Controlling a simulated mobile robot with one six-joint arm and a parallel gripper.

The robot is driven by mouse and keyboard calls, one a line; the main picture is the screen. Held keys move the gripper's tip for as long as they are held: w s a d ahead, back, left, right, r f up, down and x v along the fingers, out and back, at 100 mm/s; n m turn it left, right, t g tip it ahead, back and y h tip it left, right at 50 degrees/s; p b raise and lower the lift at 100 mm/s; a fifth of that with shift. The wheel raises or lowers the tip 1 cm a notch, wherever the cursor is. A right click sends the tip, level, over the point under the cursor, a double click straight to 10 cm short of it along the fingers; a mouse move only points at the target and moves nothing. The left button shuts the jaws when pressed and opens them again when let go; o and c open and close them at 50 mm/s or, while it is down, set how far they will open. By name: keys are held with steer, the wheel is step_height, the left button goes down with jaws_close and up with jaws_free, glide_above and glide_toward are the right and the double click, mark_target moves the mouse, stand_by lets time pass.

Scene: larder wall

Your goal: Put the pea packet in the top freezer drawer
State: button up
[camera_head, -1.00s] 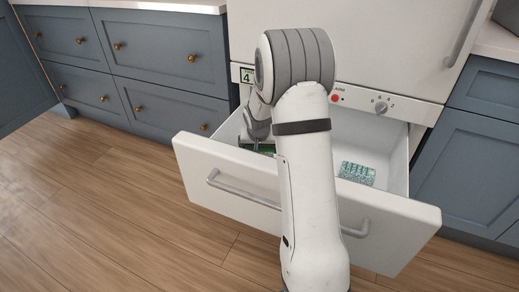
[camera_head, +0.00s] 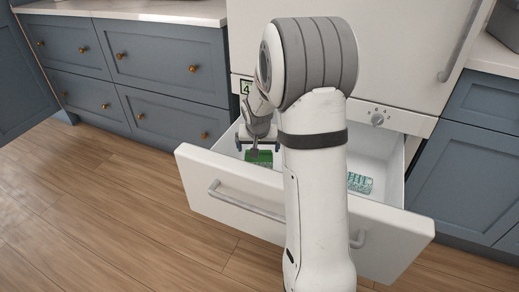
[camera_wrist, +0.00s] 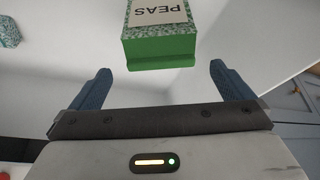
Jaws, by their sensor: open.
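The pea packet (camera_wrist: 158,40) is a green box with a pale label reading PEAS. It lies inside the open top freezer drawer (camera_head: 225,182), toward its left side, and shows as a green patch in the head view (camera_head: 262,158). My gripper (camera_wrist: 160,85) is open, with its two blue fingers apart. In the wrist view the packet is beyond the fingertips, with clear space between it and both fingers. In the head view my arm hides part of the drawer, and the gripper (camera_head: 258,145) is just above the packet.
A teal patterned packet (camera_head: 360,183) lies in the drawer's right part, and also shows at the wrist view's upper left (camera_wrist: 8,32). The drawer's front panel and side walls surround the gripper. Blue cabinets (camera_head: 160,75) stand left and right. The wooden floor (camera_head: 90,210) ahead is clear.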

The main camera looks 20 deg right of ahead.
steer(key=shift+p+v, duration=0.3)
steer(key=shift+v, duration=1.2)
steer(key=s+a+r+n+p, duration=0.1)
steer(key=s+a+r+p, duration=0.2)
steer(key=s+r+p, duration=0.6)
steer(key=s+a+r+n+g+y+p, duration=0.1)
steer(key=s+a+r+p, duration=0.3)
steer(key=s+r+p, duration=0.5)
steer(key=s+a+r+n+p, duration=0.2)
steer(key=s+r+p, duration=0.8)
steer(key=r, duration=1.3)
steer(key=a+p, duration=0.1)
steer(key=p, duration=0.2)
steer(key=shift+a+n+g+y, duration=0.2)
steer(key=shift+n+g+y, duration=0.1)
steer(key=shift+y, duration=0.1)
